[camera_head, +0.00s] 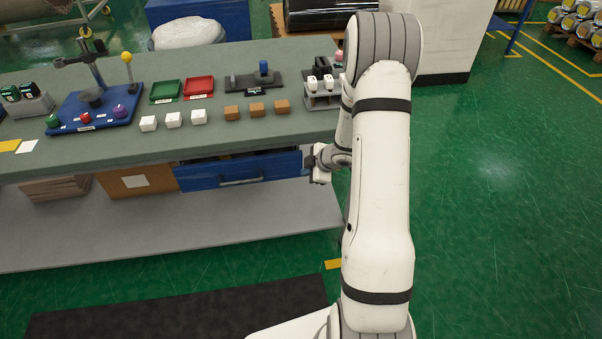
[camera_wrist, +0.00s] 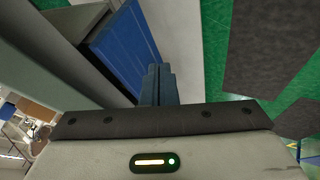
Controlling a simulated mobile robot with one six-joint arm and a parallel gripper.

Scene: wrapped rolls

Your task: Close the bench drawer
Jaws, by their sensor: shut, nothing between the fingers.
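The blue bench drawer (camera_head: 215,179) is under the right part of the bench top, with a grey bar handle (camera_head: 241,182) on its front. A dark gap shows above its front, so it appears to stand somewhat out; how far I cannot tell. My gripper (camera_head: 309,162) is at the right end of the drawer front, just below the bench top's front edge. In the wrist view the blue drawer face (camera_wrist: 122,48) lies beyond my shut, empty fingers (camera_wrist: 157,84). Whether the fingertips touch it I cannot tell.
The green-grey bench top (camera_head: 200,142) carries trays, white and orange blocks and a blue-based stand (camera_head: 95,108). A cardboard box (camera_head: 137,181) sits on the lower shelf (camera_head: 180,222) left of the drawer. A dark mat (camera_head: 180,307) lies on the green floor in front.

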